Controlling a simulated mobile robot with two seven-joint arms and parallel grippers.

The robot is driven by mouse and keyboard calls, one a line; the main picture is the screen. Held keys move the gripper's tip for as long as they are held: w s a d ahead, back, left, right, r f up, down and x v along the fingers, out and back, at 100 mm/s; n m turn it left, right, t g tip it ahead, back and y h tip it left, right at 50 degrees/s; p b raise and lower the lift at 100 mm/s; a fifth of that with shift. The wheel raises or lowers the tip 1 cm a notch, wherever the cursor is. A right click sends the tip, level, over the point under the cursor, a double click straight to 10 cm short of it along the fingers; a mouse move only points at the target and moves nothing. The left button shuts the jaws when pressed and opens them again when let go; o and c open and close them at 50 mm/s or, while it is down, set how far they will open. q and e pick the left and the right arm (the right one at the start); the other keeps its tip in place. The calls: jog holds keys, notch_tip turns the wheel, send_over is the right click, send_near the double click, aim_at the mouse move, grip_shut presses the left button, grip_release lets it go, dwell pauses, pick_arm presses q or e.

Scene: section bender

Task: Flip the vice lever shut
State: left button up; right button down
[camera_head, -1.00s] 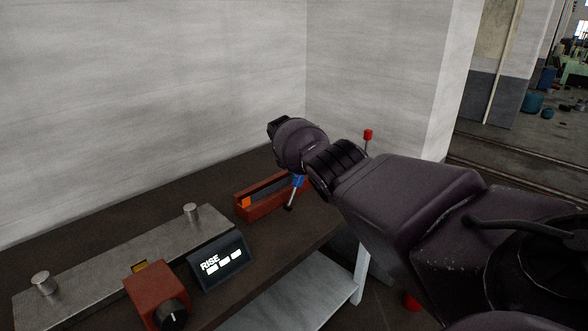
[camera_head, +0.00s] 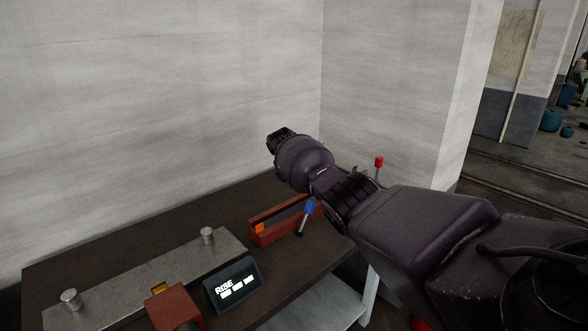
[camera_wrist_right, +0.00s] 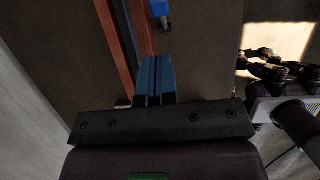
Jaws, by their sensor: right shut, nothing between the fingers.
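The red vice (camera_head: 262,237) is a long, narrow, open-topped body with an orange block at its near end. It lies on the dark bench. Its lever, with a blue grip (camera_head: 310,208) and dark lower end, leans upward at the vice's right side. My right arm reaches in from the right, its wrist above and behind the vice. In the right wrist view, my right gripper (camera_wrist_right: 155,78) has its blue fingers together, empty. The red vice sides (camera_wrist_right: 120,45) run beneath it, and the blue grip (camera_wrist_right: 160,8) is just beyond the fingertips, apart from them. My left gripper is not in view.
A steel plate (camera_head: 130,275) with two round posts lies at the left. A display reading RISE (camera_head: 234,286) and a red box (camera_head: 172,306) stand in front. A red-tipped lever (camera_head: 379,161) rises behind my arm. A wall (camera_head: 170,110) backs the bench.

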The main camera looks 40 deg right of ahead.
jog(key=shift+v, duration=2)
jog(key=shift+d, duration=0.2)
